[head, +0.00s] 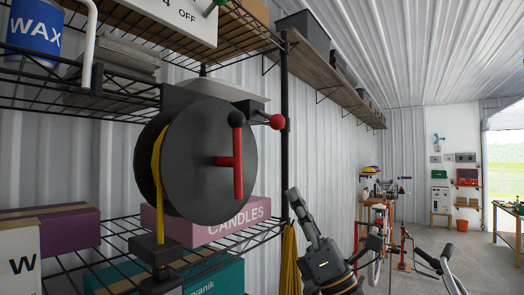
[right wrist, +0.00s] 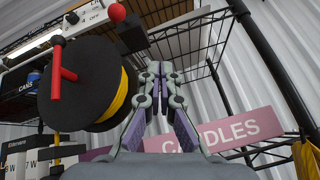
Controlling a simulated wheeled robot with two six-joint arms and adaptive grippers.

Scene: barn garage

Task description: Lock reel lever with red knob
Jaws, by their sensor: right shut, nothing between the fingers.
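The black reel (head: 190,165) hangs in front of the wire shelves, with yellow line wound on it and a red crank (head: 238,165) on its face. The lever with the red knob (head: 277,121) sticks out to the right at the reel's upper right. In the right wrist view the reel (right wrist: 75,90) is at left and the red knob (right wrist: 117,12) is near the top. My right gripper (head: 296,196) is below and slightly right of the knob, apart from it. Its fingers (right wrist: 161,70) are shut and empty. My left gripper is out of view.
A pink CANDLES box (head: 215,222) and a teal box (head: 215,280) sit on the shelves behind and below the reel. A black shelf post (head: 285,100) stands beside the knob. Yellow cloth or cord (head: 289,260) hangs near the gripper.

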